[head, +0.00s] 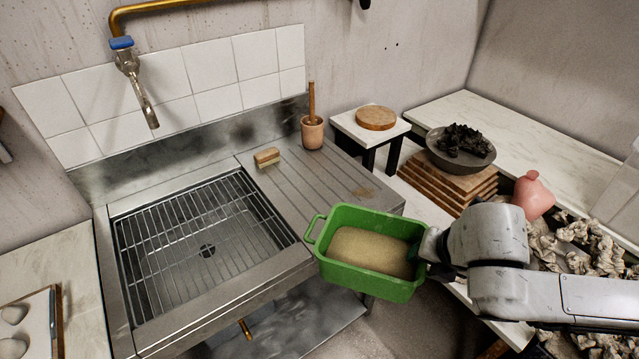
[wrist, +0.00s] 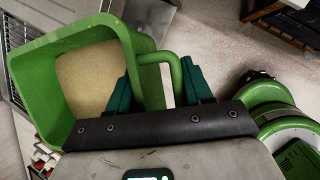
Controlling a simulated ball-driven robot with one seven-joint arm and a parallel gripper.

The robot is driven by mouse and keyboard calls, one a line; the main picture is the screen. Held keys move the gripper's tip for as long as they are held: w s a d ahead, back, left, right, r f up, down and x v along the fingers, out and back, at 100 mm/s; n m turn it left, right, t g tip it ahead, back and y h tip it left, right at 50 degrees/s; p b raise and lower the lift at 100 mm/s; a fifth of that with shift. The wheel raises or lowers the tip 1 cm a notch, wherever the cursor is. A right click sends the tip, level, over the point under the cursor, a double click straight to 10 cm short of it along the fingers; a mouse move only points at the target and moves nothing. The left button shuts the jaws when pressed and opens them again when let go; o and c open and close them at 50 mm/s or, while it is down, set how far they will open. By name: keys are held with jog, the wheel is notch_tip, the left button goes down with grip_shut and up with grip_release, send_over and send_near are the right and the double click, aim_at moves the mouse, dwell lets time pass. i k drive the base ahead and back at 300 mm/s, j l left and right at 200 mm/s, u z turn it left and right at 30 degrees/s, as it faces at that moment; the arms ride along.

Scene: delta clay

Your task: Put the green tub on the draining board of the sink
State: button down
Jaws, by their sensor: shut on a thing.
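The green tub (head: 361,283) is a rectangular box with loop handles and a pale sandy mass inside. In the head view it hangs at the front edge of the draining board (head: 334,183), overlapping its near corner in the picture. My gripper (head: 430,250) is at the tub's right end. In the wrist view the dark green fingers of my gripper (wrist: 165,88) are on either side of the tub's handle, and the tub (wrist: 35,80) shows at the left. Whether the tub touches the board cannot be told. The sink basin (head: 205,250) with a wire rack lies left of the board.
A brush (head: 267,156) lies at the board's back left, and a clay pot with a stick (head: 312,132) stands at its back. The board's middle and right are clear. A small table with a wooden disc (head: 376,118) stands behind. Stacked boards bear a dark bowl (head: 461,151) at right.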

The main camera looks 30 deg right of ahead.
aim_at(321, 184)
jog(key=i+l, duration=0.2)
jog(key=i, duration=0.25)
jog(key=i+l, duration=0.2)
jog(key=i, duration=0.3)
